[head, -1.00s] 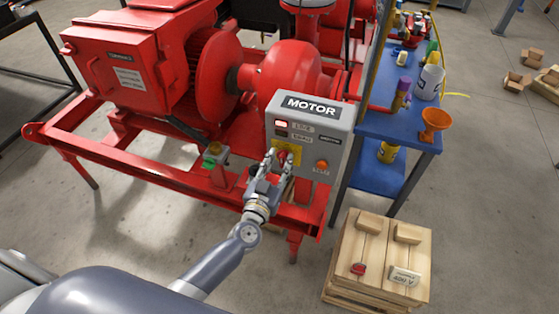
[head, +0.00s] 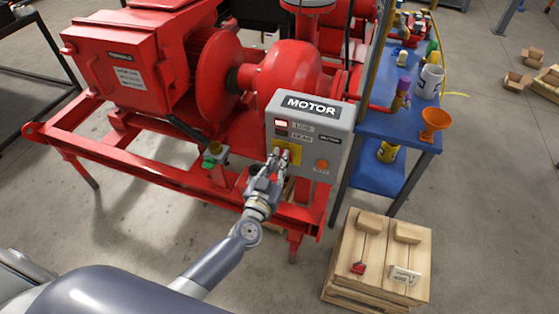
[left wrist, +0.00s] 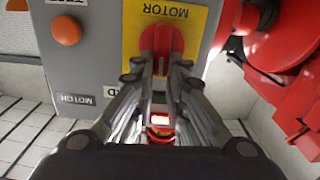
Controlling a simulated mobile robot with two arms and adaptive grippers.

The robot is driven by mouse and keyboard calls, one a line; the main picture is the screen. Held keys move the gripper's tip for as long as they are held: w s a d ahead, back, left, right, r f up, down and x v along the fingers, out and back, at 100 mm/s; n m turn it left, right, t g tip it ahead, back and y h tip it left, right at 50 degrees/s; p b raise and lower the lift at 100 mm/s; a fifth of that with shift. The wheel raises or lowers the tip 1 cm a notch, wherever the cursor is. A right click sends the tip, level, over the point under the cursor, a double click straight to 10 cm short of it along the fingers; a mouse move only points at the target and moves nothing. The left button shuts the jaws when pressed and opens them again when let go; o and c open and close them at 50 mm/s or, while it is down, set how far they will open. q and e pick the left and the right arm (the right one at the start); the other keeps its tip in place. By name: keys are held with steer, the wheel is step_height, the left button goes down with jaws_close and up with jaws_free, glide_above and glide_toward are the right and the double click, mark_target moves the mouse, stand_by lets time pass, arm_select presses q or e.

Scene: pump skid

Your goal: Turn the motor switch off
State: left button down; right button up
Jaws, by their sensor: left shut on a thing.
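The motor control box (head: 338,128) is a grey panel labelled MOTOR on the red pump skid. Its motor switch is a red rotary handle (left wrist: 162,40) on a yellow plate (left wrist: 195,22), seen upside down in the left wrist view. My left gripper (head: 279,157) is at the box front, its fingers shut on the red handle. The fingers hide part of the handle, and its exact setting is hard to tell. A red lamp (head: 281,123) at the box's upper left looks lit. My right gripper is not in view.
An orange button (head: 322,166) sits right of the switch. A small green-and-yellow fitting (head: 209,162) stands left of the box. A blue shelf (head: 375,122) with bottles and an orange funnel (head: 435,120) is at the right. A wooden crate (head: 345,245) stands on the floor in front.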

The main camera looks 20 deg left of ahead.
arm_select(q)
steer(key=shift+a+f+n+b, duration=0.45)
steer(key=shift+n+b, duration=0.3)
steer(key=shift+n, duration=2.15)
steer(key=shift+a+f+n+b, duration=0.35)
steer(key=shift+n+b, duration=0.4)
steer(key=shift+n, duration=2.15)
steer(key=shift+a+f+n+b, duration=0.45)
steer(key=shift+n+b, duration=0.3)
steer(key=shift+n, duration=2.15)
steer(key=shift+d+f, duration=0.1)
steer(key=c, duration=1.6)
jaws_free()
steer(key=s, duration=1.2)
steer(key=shift+a, duration=0.2)
